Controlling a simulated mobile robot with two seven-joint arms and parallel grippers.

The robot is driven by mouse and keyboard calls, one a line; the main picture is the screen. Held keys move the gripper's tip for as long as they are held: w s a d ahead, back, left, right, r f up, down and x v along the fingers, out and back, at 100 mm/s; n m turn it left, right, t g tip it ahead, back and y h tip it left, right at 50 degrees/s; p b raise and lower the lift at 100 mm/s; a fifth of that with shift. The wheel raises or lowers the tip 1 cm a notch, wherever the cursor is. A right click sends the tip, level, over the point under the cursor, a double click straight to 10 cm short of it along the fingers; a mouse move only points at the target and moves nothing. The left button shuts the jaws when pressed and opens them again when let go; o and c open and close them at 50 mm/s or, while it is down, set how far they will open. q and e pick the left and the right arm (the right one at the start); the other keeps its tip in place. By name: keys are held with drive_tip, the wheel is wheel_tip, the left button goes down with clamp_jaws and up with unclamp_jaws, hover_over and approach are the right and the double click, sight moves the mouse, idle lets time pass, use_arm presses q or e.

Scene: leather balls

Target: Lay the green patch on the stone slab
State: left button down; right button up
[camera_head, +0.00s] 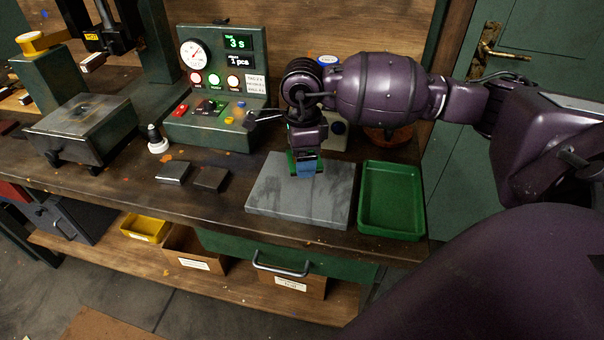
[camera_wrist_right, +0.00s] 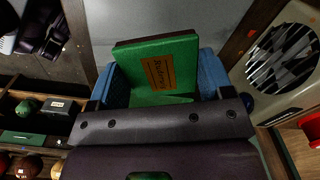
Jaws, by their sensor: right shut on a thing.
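The green patch (camera_wrist_right: 150,88) is a flat green piece with a brown edge and an orange lettered label. It sits between the blue fingers of my right gripper (camera_head: 307,168), which is shut on it. In the head view the patch is mostly hidden by the fingers, with only slivers of green showing. The grey stone slab (camera_head: 275,205) lies flat on the bench, directly below the right gripper. I cannot tell whether the patch touches the slab. My left gripper is not in view.
A green tray (camera_head: 391,231) stands just right of the slab. Two dark blocks, one (camera_head: 173,172) and another (camera_head: 211,179), lie to its left. A control box (camera_head: 222,75) with a gauge stands behind. A green drawer (camera_head: 330,262) is under the bench's front edge.

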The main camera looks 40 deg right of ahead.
sight(302, 183)
drive_tip(key=shift+f+b, duration=0.3)
drive_tip(key=shift+f, duration=2.5)
drive_tip(key=shift+f, duration=0.15)
drive_tip(key=o, duration=0.9)
wheel_tip(302, 183, up, 12)
drive_tip(key=shift+r+p, duration=0.2)
drive_tip(key=shift+p, duration=0.35)
drive_tip(key=shift+s, duration=0.1)
